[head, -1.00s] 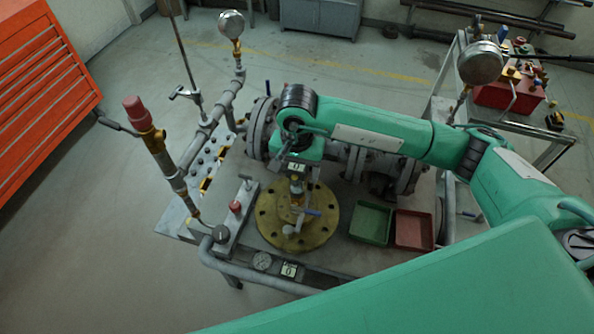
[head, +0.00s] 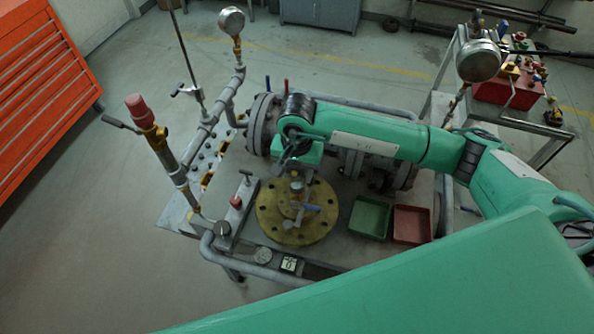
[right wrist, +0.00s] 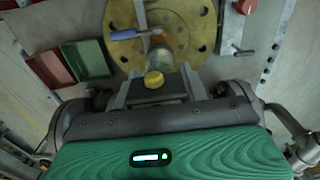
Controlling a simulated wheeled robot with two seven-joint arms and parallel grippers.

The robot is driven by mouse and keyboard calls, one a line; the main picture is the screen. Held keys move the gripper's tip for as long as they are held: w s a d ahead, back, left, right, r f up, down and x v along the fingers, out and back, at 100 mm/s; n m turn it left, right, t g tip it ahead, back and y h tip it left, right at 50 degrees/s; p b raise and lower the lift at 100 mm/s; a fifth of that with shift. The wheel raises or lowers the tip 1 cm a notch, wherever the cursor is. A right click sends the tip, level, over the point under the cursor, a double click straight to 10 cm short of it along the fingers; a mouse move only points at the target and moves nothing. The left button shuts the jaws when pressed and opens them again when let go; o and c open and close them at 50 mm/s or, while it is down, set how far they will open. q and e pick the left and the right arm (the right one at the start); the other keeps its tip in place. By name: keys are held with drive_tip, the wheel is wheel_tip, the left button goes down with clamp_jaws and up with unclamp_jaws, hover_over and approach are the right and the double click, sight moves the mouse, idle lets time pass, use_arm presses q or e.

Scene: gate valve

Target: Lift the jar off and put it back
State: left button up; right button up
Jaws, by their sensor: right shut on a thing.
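The jar is a small, dull cylinder with a yellow cap (right wrist: 154,80), seen end-on in the right wrist view. In the head view, a small metallic body with a reddish top (head: 296,188) shows under the gripper; I cannot tell which part of it is the jar. My right gripper (right wrist: 157,84) is shut on the jar, a finger on each side. It also shows in the head view (head: 297,176), above the round brass flange (head: 268,222). I cannot tell whether the jar touches its seat. My left gripper is out of view.
Pipes and a red-capped post (head: 141,109) stand left.

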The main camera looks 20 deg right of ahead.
drive_tip(key=shift+r, duration=0.1)
drive_tip(key=shift+r+b, duration=0.35)
drive_tip(key=shift+r, duration=0.2)
wheel_tip(320, 180, up, 23)
drive_tip(key=b, duration=0.3)
drive_tip(key=shift+r+b, duration=0.15)
drive_tip(key=shift+b, duration=0.15)
idle(0.4)
